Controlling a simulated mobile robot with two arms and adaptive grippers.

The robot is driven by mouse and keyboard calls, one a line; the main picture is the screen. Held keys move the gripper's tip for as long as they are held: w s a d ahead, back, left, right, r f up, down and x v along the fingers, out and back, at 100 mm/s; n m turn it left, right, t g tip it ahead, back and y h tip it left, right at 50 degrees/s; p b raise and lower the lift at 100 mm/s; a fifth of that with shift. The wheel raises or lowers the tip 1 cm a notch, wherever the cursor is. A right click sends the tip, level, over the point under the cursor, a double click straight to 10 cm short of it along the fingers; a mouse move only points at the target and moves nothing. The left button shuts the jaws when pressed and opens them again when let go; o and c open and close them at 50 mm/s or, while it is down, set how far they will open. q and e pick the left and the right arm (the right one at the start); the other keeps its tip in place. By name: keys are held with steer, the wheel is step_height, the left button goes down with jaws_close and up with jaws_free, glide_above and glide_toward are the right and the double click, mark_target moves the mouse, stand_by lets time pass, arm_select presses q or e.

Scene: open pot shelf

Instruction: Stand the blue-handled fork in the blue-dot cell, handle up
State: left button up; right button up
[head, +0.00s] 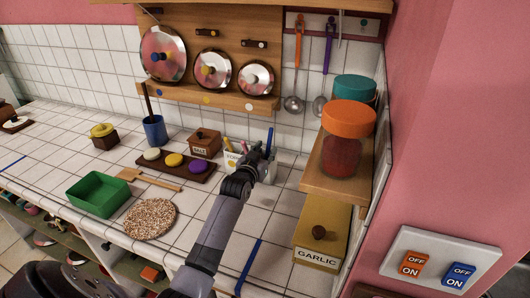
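A white cutlery holder (232,161) with lettering on its front stands at the back of the tiled counter. Handles stick up from it, among them a yellow one and a purple one. A slim blue upright handle (269,142), likely that of the blue-handled fork, shows at the holder's right side. My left gripper (258,154) is right beside this handle, over the holder's right part. The fingers are small and dark, and whether they grip the handle is unclear. The gripper hides much of the holder, and I cannot make out the blue-dot cell. My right gripper is not in view.
A wooden shelf with an orange-lidded jar (346,140) and a garlic box (322,230) stand to the right. A salt box (204,142), dark tray (150,164), blue cup (155,131), green bin (97,195) and cork mat (150,218) lie left. Pot lids hang behind.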

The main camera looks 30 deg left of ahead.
arm_select(q)
steer(key=shift+s, duration=0.1)
steer(key=v, duration=1.2)
steer(key=shift+r, duration=0.15)
stand_by(0.6)
